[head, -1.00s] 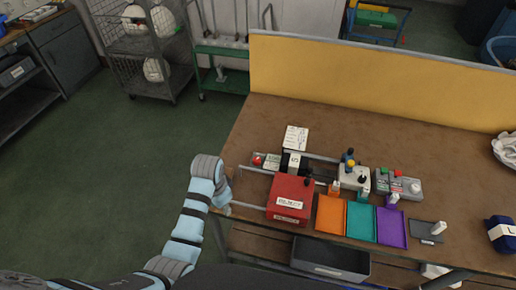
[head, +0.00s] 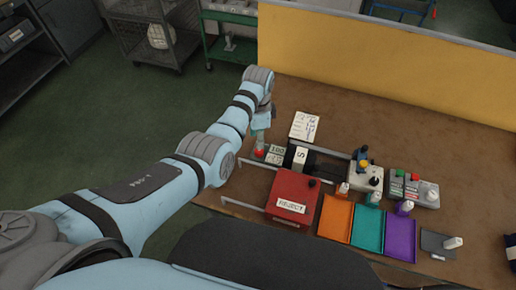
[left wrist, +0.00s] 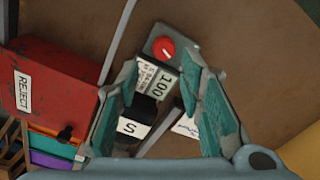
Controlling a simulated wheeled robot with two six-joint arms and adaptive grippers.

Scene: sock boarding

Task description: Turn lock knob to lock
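A red round knob (head: 259,154) with a white line on its face sits at the left end of a grey block with a "100" label (head: 276,150). In the left wrist view the knob (left wrist: 163,48) lies just beyond the fingertips, and its white mark is visible. My left gripper (head: 262,138) points down above the knob. A black block with an "S" label (head: 299,157) stands beside the grey block. My right gripper is out of view.
A red REJECT box (head: 293,197) stands in front of the knob, with metal rails around it. Orange (head: 336,217), teal (head: 369,229) and purple (head: 401,235) trays lie to its right. Control boxes (head: 413,189) stand behind them. A yellow partition (head: 390,75) closes the back.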

